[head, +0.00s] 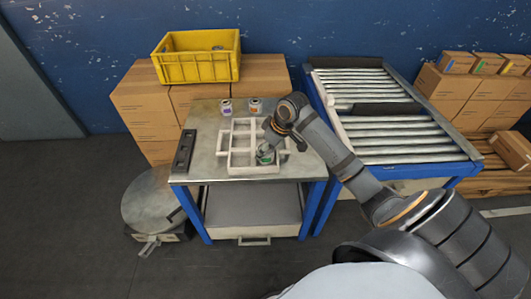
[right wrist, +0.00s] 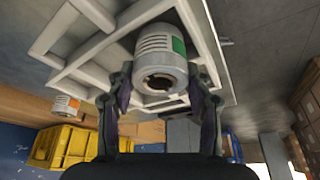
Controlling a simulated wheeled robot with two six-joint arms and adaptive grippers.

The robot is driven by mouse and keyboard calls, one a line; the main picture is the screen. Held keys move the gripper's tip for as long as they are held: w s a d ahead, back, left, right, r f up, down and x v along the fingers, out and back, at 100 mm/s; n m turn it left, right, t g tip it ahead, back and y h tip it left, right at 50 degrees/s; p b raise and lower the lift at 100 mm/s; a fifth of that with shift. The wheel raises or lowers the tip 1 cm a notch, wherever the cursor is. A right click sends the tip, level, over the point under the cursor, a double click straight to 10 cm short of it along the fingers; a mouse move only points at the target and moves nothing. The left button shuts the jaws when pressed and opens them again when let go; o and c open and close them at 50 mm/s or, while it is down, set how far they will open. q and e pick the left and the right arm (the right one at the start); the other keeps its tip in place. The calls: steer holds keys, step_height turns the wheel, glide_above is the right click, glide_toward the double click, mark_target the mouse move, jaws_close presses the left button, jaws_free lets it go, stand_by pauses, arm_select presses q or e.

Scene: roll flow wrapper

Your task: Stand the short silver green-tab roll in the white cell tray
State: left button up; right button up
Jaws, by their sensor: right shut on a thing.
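The short silver roll with a green tab (head: 265,157) is at the front right part of the white cell tray (head: 240,159) on the table. In the right wrist view the roll (right wrist: 160,62) shows its round end with a dark hole, and the green tab is on its side. My right gripper (head: 269,145) is shut on the roll, one finger on each side. The tray's walls (right wrist: 75,22) lie close behind the roll. I cannot tell whether the roll touches the tray floor. My left gripper is not in view.
A purple-tab roll (head: 226,107) and an orange-tab roll (head: 256,106) stand behind the tray. A dark slotted block (head: 185,150) lies on the table's left. A yellow crate (head: 197,66) sits on cartons behind. A roller conveyor (head: 400,138) stands at the right.

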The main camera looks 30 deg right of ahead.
steer(key=shift+f, duration=0.8)
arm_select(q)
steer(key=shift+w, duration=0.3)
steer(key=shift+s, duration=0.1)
arm_select(e)
steer(key=o, duration=1.2)
steer(key=shift+f, duration=0.1)
steer(key=shift+o, duration=0.2)
steer(key=shift+d+r, duration=0.1)
steer(key=shift+r, duration=0.3)
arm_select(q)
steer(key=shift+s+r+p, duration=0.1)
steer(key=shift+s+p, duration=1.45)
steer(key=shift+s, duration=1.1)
arm_select(e)
steer(key=v, duration=1.1)
steer(key=shift+s+r, duration=0.25)
